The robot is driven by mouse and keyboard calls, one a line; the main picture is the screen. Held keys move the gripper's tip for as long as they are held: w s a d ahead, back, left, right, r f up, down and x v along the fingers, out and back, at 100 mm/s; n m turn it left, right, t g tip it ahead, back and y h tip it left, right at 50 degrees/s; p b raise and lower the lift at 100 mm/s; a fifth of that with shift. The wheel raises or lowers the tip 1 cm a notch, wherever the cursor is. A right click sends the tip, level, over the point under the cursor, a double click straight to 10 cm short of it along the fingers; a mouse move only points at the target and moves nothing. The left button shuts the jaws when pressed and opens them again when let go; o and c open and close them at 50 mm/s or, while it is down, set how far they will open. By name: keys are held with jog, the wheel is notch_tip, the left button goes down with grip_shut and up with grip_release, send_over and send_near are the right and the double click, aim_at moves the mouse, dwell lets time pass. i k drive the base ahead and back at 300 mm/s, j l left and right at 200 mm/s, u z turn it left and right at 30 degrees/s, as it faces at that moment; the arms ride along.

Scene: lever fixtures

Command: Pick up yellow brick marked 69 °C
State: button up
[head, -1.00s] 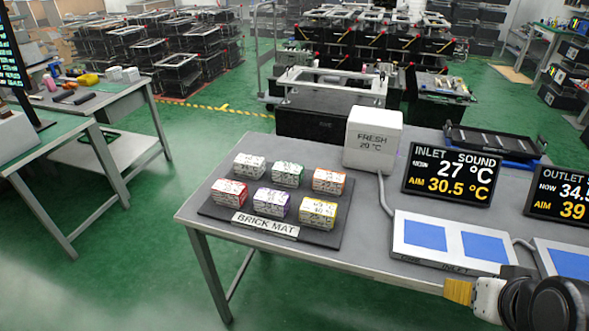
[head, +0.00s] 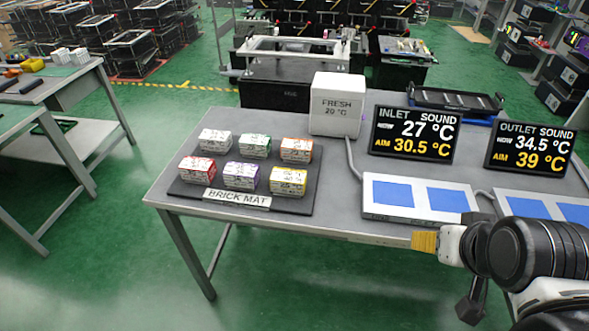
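The brick with a yellow edge (head: 289,181) sits at the front right corner of the dark brick mat (head: 308,202). The print on it is too small to read, so I cannot confirm the 69 °C mark. My gripper (head: 425,242), with a yellow-orange end, shows at the right by the table's front edge, well to the right of the mat and apart from the brick. Its fingers cannot be made out, so I cannot tell whether it is open or shut.
Red (head: 197,169), purple (head: 241,177), white (head: 215,141), green (head: 254,146) and orange (head: 296,150) bricks share the mat. Behind stands a white FRESH 20 °C box (head: 336,104). Inlet (head: 412,134) and outlet (head: 529,149) displays stand right, behind blue-padded plates (head: 419,222).

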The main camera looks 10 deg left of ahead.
aim_at(283, 182)
jog(key=k+j, duration=0.15)
jog(key=j, duration=0.25)
jog(key=k+j, duration=0.15)
jog(key=j, duration=0.25)
jog(key=k+j, duration=0.15)
jog(key=j, duration=0.25)
jog(key=k+j, duration=0.15)
jog(key=j, duration=0.25)
